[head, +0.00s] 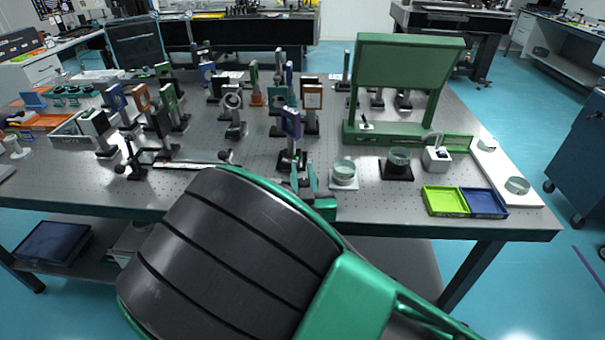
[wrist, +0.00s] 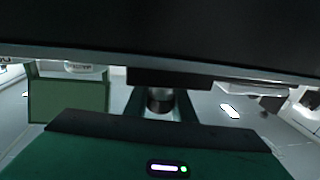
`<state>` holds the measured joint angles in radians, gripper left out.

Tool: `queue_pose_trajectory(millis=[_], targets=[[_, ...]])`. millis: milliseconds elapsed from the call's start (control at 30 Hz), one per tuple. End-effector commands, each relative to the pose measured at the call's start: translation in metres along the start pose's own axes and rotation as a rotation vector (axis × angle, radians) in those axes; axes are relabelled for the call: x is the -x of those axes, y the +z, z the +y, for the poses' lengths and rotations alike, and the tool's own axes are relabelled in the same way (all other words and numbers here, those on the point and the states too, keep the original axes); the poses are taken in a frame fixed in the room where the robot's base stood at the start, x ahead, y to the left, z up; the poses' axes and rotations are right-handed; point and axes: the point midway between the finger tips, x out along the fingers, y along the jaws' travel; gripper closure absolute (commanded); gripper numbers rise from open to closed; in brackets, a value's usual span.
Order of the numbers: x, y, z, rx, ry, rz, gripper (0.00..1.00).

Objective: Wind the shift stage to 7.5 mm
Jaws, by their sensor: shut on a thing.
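What looks like the shift stage (head: 288,160) is a small dark stage near the front edge of the table, carrying a post with a purple-framed optic (head: 291,124). My gripper (head: 305,178) is at its front side, with green fingers pointing at it. In the wrist view my gripper (wrist: 161,108) is shut on a short metallic round knob (wrist: 159,99), which sits between the fingers. A dark body fills the top of the wrist view and hides most of the stage. No scale or reading is legible.
Several mounted optics crowd the optical table (head: 250,190) behind and left of the stage. To the right are glass dishes (head: 344,170), a green frame (head: 408,62), and a lime tray (head: 445,201) beside a blue tray (head: 484,203). A long bar (head: 185,165) lies to the left.

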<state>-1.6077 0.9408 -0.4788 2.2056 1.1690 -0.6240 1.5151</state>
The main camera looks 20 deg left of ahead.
Motion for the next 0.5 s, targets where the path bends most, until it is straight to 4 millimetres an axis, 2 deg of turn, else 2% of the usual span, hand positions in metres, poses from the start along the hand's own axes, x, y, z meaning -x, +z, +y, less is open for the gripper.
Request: queue_pose_trajectory(millis=[500], targets=[[0.003,0.001,0.014,-0.002,0.405,-0.001,0.99]])
